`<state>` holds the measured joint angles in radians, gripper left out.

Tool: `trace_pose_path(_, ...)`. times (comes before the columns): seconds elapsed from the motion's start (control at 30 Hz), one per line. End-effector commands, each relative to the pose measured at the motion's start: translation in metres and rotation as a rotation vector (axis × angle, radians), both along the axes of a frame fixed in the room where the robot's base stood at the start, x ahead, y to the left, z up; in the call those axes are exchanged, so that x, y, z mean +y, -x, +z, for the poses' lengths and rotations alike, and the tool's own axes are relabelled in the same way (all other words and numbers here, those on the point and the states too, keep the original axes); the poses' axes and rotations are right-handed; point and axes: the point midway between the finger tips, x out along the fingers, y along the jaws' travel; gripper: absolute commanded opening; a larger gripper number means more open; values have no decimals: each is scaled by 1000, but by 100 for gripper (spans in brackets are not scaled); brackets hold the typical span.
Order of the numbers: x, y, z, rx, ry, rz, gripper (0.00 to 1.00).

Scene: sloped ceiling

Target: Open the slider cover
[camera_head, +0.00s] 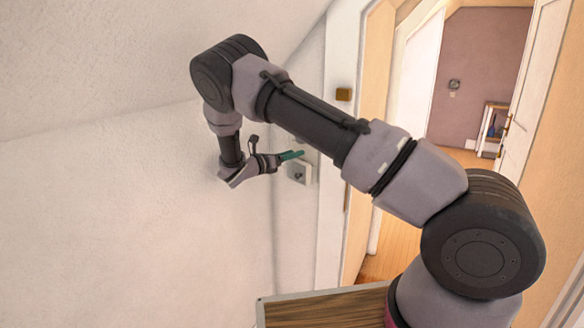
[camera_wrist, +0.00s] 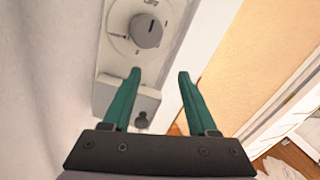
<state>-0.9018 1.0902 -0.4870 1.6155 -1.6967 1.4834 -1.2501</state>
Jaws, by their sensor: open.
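My gripper (camera_wrist: 159,75) is open, with two green fingers apart and nothing between them. In the head view my gripper (camera_head: 291,156) is held out from the left toward a small white wall fixture (camera_head: 299,172). In the wrist view a pale wall panel (camera_wrist: 112,69) carries a round dial with a grey knob (camera_wrist: 146,31), beyond the fingertips. Below it is a grey box-like part (camera_wrist: 146,103) with a small dark knob (camera_wrist: 142,121), partly behind the left finger. I cannot tell which part is the slider cover.
A white door frame (camera_head: 334,130) stands just right of the fixture, with an open doorway to another room. A wooden surface (camera_head: 325,310) with a pale edge is at the bottom. A white wall (camera_head: 130,220) and sloped ceiling close the left side.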

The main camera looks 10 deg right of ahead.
Motion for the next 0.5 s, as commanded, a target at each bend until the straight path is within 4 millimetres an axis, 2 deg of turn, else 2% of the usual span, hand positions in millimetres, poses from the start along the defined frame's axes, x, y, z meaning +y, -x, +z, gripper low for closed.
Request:
trace_pose_path(0.2, 0, 0, 10, 2, 0, 0, 59)
trace_pose_path(0.43, 0, 1, 9, -1, -6, 1, 59)
trace_pose_path(0.5, 6, 5, 4, -17, -53, 6, 59)
